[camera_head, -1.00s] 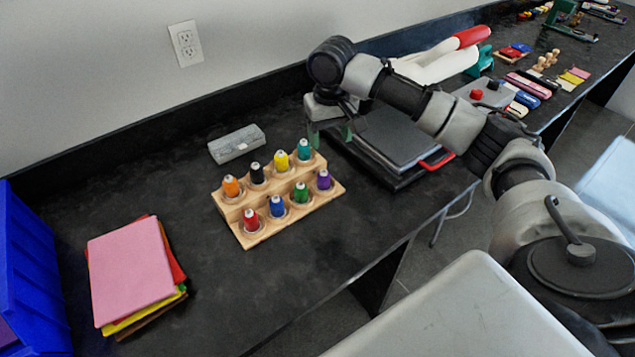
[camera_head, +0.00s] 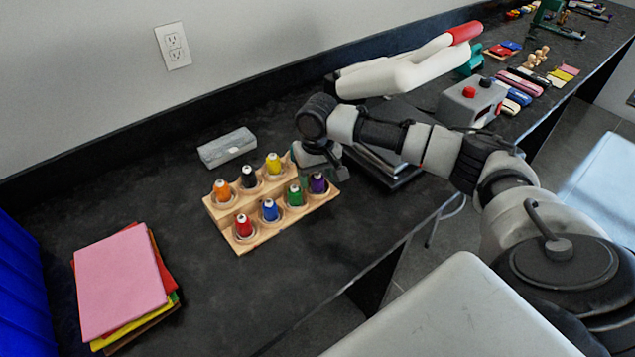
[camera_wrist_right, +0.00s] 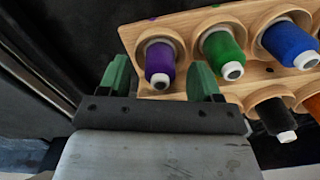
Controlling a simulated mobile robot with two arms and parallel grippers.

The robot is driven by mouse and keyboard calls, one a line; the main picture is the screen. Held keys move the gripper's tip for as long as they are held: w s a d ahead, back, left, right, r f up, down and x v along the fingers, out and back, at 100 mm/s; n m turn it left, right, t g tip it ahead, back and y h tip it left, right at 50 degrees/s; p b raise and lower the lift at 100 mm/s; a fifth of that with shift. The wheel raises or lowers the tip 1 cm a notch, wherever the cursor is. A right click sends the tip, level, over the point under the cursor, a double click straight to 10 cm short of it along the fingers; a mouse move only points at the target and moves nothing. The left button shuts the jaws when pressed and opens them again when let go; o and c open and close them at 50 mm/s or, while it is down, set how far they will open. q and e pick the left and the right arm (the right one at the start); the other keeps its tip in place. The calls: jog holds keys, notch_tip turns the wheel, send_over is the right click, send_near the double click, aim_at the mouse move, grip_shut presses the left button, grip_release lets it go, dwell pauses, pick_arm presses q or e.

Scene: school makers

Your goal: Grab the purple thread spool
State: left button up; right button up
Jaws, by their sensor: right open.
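The purple thread spool (camera_head: 318,184) stands in the front right corner hole of a wooden spool rack (camera_head: 240,243). My right gripper (camera_head: 320,166) is just over the right end of the rack. In the right wrist view, its green fingers (camera_wrist_right: 160,78) are open and apart, with the purple spool (camera_wrist_right: 161,60) lined up in the gap between them. Nothing is held. I cannot tell whether the fingertips reach down beside the spool. The teal spool at the rack's back right is hidden by the gripper in the head view. My left gripper is not in view.
The green spool (camera_head: 294,194) stands close beside the purple one, with blue, red, orange, black and yellow spools in the rack. A grey box (camera_head: 227,147) lies behind. A dark flat device (camera_head: 385,165) is to the right.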

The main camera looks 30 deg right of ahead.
jog(key=shift+f, duration=0.2)
jog(key=c, duration=1)
jog(key=shift+r, duration=0.1)
